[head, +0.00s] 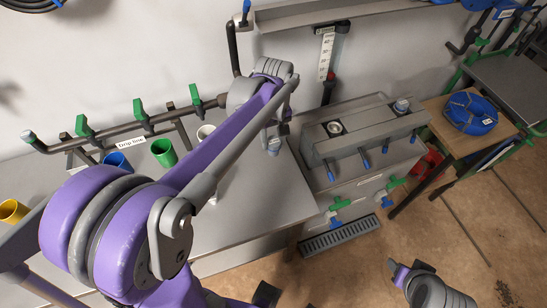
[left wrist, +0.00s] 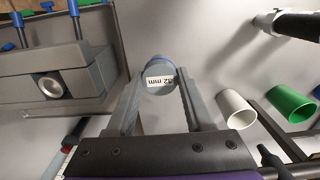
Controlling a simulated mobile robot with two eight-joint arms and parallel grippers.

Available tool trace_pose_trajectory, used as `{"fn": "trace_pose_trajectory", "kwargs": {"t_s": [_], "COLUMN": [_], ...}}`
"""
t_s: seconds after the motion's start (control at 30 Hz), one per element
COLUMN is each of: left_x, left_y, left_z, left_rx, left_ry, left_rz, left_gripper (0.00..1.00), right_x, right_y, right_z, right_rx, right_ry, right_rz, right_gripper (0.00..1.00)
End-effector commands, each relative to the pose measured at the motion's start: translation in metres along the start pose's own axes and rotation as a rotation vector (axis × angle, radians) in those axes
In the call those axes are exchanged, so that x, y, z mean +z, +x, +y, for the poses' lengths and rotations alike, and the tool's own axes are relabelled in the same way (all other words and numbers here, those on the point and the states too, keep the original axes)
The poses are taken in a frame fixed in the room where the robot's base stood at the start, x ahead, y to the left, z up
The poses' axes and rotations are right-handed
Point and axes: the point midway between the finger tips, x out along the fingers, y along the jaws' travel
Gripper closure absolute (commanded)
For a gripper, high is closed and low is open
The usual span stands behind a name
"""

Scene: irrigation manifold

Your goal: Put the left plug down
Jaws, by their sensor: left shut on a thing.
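My left gripper (head: 271,132) is shut on the left plug (head: 274,147), a small grey plug with some blue on it. In the left wrist view the plug (left wrist: 159,74) sits between the two fingertips of my left gripper (left wrist: 160,85), with a "32 mm" label facing the camera. In the head view the plug shows over the right part of the grey bench (head: 245,215); I cannot tell whether it touches. The grey manifold block (head: 365,130) stands to the right, with an open round socket (head: 335,128) and another plug (head: 402,105) on top.
White (head: 205,132), green (head: 163,152) and blue (head: 117,162) cups stand at the bench's back left, partly behind my arm. A pipe with green valves (head: 140,113) runs behind them. A blue coiled hose (head: 470,113) lies on a side table.

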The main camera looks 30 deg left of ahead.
Motion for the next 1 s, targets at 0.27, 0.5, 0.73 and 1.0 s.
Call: {"fn": "trace_pose_trajectory", "kwargs": {"t_s": [0.27, 0.5, 0.73, 1.0], "left_x": [0.0, 0.0, 0.0, 0.0], "left_y": [0.048, 0.077, 0.089, 0.093], "left_z": [0.0, 0.001, 0.0, 0.0], "left_rx": [0.0, 0.0, 0.0, 0.0], "left_ry": [0.001, 0.002, 0.002, 0.002], "left_rz": [0.0, 0.0, 0.0, 0.0], "left_gripper": [1.0, 1.0, 1.0, 1.0], "right_x": [0.004, 0.005, 0.006, 0.008], "right_y": [0.004, 0.005, 0.006, 0.009], "right_z": [0.0, 0.0, 0.0, 0.0], "right_rx": [0.0, 0.0, 0.0, 0.0], "right_ry": [0.0, 0.0, 0.0, 0.0], "right_rz": [-0.003, -0.004, -0.004, -0.006], "right_gripper": [0.47, 0.47, 0.47, 0.47]}}
